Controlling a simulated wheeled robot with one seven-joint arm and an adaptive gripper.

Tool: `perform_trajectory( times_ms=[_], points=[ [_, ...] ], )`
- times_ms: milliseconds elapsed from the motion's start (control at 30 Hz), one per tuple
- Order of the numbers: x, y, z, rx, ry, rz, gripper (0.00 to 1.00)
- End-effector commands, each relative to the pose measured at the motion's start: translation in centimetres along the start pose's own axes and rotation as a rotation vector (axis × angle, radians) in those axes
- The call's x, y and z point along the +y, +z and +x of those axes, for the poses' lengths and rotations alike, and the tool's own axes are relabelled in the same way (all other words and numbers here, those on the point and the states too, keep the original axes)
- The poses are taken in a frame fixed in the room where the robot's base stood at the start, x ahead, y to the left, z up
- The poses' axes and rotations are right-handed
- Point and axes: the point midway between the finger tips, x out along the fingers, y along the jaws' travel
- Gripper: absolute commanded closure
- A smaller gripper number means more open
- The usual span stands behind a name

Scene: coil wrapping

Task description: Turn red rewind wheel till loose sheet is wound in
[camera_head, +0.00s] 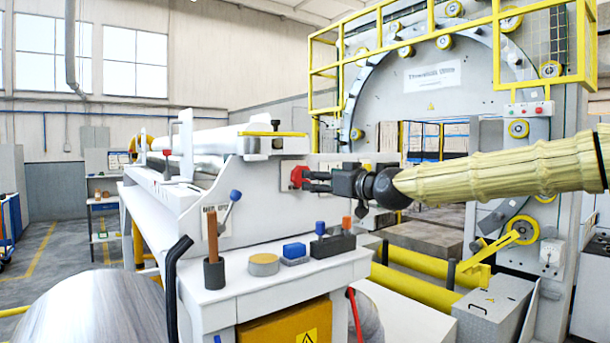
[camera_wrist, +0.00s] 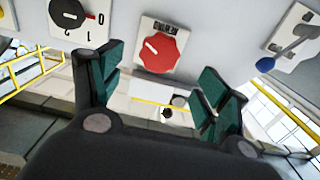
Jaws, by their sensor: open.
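The red rewind wheel (camera_head: 297,177) is a small scalloped knob on the white machine's side panel. In the wrist view the red wheel (camera_wrist: 160,52) sits on a white plate, with a pale mark across its face. My gripper (camera_head: 317,181) is just right of the wheel in the head view, fingers pointing at it. In the wrist view my gripper (camera_wrist: 160,85) is open and empty, its green-padded fingers either side of the wheel's line. The wheel appears beyond the fingertips; contact is not visible. A pale roll (camera_head: 205,140) lies along the machine top; I cannot tell a loose sheet edge.
A black dial (camera_wrist: 68,14) and a blue-knobbed lever (camera_wrist: 288,50) flank the wheel. Below the panel, a white bench (camera_head: 245,290) holds a brown-handled tool in a cup (camera_head: 214,272), a round tin (camera_head: 264,264) and blue blocks. A large metal coil (camera_head: 90,312) stands front left.

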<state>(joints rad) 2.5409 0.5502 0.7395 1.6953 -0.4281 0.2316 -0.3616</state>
Motion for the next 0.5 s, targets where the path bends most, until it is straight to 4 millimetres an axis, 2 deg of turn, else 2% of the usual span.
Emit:
perform_trajectory(
  times_ms=[300, 500],
  points=[
    [-0.1, -0.1, 4.5, -0.002, -0.002, 0.001, 0.24],
    [-0.2, 0.0, 6.5, -0.002, -0.003, 0.001, 0.24]
  ],
)
